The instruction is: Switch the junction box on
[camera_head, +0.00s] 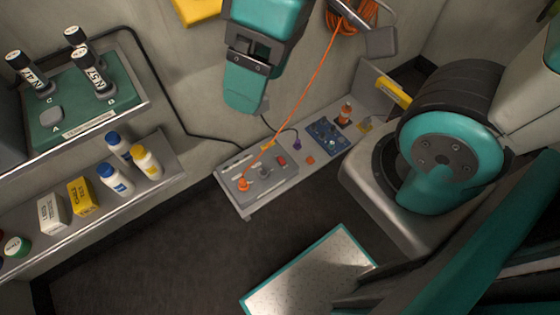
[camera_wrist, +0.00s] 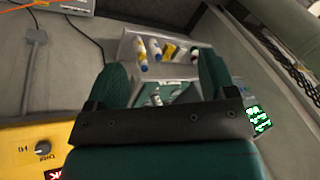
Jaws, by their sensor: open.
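A low grey box (camera_head: 262,174) sits on a narrow shelf against the wall in the head view; I take it for the junction box. An orange plug (camera_head: 243,184) is at its left end, with an orange cable running up from it. A small dark lever and a red part (camera_head: 281,160) are on its top. The switch state cannot be told. My gripper (camera_head: 246,108) is above and apart from the box, near the wall. In the wrist view, my gripper's two teal fingers (camera_wrist: 161,78) stand wide apart with nothing between them.
A green panel (camera_head: 85,100) with black-capped cylinders and a shelf of bottles (camera_head: 117,178) and small boxes are at left. A blue unit (camera_head: 327,131) shares the narrow shelf. A teal-wheeled machine (camera_head: 443,152) stands right.

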